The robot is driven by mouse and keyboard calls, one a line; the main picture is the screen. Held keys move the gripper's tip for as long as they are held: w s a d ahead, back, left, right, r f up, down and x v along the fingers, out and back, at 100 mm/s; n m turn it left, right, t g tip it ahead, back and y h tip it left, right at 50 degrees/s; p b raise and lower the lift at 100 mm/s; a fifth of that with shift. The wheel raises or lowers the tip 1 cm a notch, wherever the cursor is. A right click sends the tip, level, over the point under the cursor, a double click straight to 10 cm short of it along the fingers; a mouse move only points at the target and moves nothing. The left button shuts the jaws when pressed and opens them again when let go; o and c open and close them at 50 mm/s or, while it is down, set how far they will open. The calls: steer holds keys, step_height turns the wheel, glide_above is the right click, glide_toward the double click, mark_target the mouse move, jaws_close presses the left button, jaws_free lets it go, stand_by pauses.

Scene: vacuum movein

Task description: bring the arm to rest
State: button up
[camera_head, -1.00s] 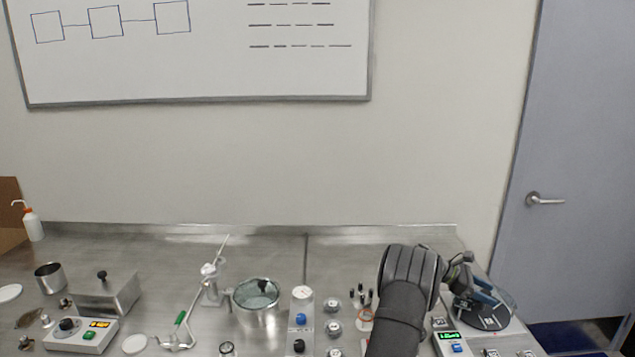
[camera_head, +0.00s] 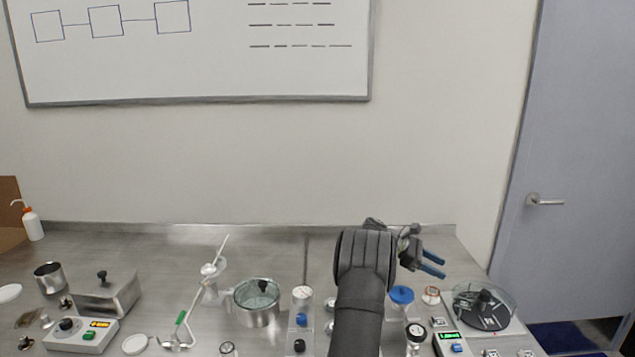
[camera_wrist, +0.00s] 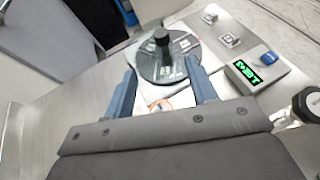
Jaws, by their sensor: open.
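My gripper (camera_head: 432,262) is open and empty above the right part of the steel bench. Its two blue fingers point right in the head view.
A round glass-walled dish with a dark knob (camera_head: 484,308) stands at the right end. A device with a green display (camera_head: 450,341) is in front of it. A blue-capped jar (camera_head: 401,297) stands near my arm. A steel pot (camera_head: 257,310) and a metal box (camera_head: 107,294) stand further left.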

mark_target(486, 293)
steer(key=x, duration=1.6)
steer(key=shift+s+f, duration=0.15)
steer(key=shift+d, duration=0.3)
steer(key=n+t, duration=0.4)
steer(key=t, duration=0.1)
steer(key=shift+s+a+n, duration=0.1)
steer(key=shift+n, duration=0.3)
steer(key=s+a+r+n, duration=0.2)
steer(key=a+r, duration=0.5)
steer(key=a, duration=0.7)
steer(key=shift+n, duration=0.8)
steer(key=shift+o, duration=0.2)
